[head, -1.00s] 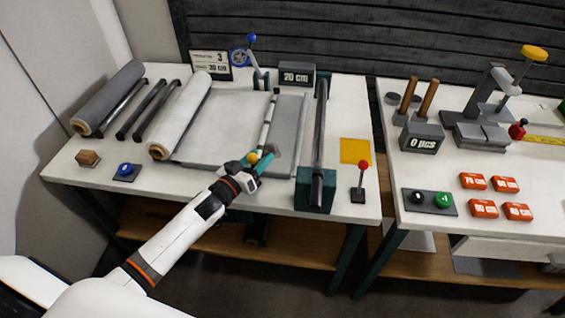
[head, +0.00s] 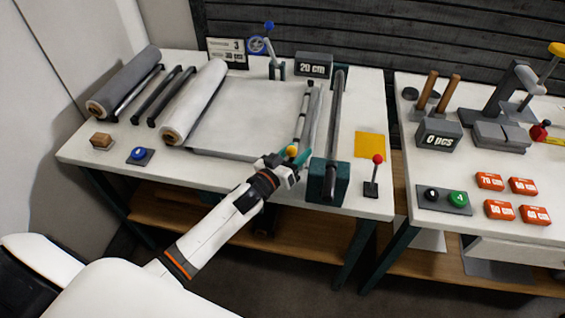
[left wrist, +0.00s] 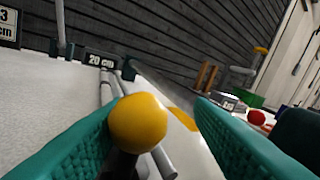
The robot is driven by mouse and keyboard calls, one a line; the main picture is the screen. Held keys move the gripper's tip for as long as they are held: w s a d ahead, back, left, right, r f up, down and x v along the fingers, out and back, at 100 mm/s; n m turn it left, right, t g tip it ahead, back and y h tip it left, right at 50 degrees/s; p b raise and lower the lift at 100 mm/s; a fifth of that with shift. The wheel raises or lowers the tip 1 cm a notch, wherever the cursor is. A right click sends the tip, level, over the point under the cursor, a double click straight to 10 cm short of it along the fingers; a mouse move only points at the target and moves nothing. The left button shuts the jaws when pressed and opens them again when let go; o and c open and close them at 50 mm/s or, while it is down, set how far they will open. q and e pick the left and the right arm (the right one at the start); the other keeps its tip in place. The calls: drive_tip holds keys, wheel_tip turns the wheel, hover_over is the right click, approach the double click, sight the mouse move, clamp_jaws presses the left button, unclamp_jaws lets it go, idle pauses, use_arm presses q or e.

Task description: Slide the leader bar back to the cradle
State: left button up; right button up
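The leader bar (head: 303,115) is a thin pale rod with dark parts, lying front to back across the table, just left of the dark long bar on teal end blocks (head: 335,125). Its yellow knob (head: 291,151) is at the front end. My left gripper (head: 296,158) is at that knob. In the left wrist view the knob (left wrist: 138,122) sits between my teal fingers (left wrist: 160,135), close to the left one, with a gap to the right one. I cannot tell for certain which part is the cradle. My right gripper is not in view.
A pale grey sheet (head: 245,115) runs from the light roll (head: 195,103) toward the bar. A dark grey roll (head: 125,82) and dark rods lie at the left. A red-knobbed lever (head: 372,178) and yellow square (head: 369,145) are to the right. A gap separates the second table (head: 440,225).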

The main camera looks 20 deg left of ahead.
use_arm(q)
drive_tip(key=shift+p+v, duration=1.6)
drive_tip(key=shift+v, duration=2.6)
drive_tip(key=shift+p+v, duration=0.8)
drive_tip(key=shift+v, duration=1.75)
drive_tip(key=shift+d, duration=0.1)
